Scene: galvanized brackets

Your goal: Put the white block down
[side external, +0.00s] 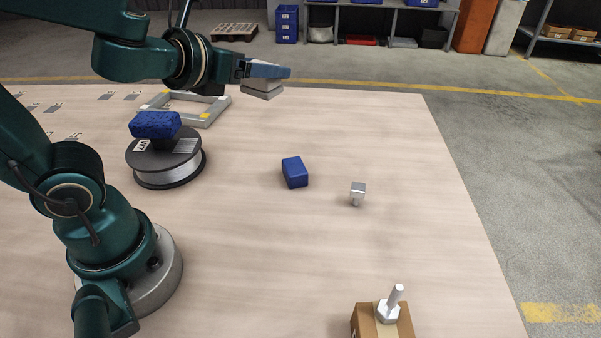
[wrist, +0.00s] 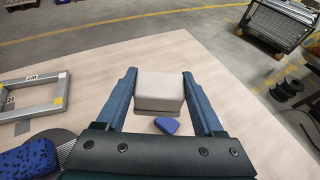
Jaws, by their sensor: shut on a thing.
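The white block (wrist: 160,88) looks pale grey-white and sits between the two blue fingers of my gripper (wrist: 160,95) in the wrist view. In the side external view my gripper (side external: 268,78) is shut on the block (side external: 262,89), which hangs out from under the fingers. The block is held in the air, clear of the wooden table (side external: 300,240). The finger nearer the camera hides part of it there.
A blue block (side external: 295,172) and a small metal bracket piece (side external: 358,192) stand mid-table. A spool (side external: 168,165) carries a blue sponge-like block (side external: 155,124). A grey frame (side external: 205,122) lies behind. A cardboard box (side external: 368,322) with a bolt (side external: 390,305) stands in front. The table's right side is clear.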

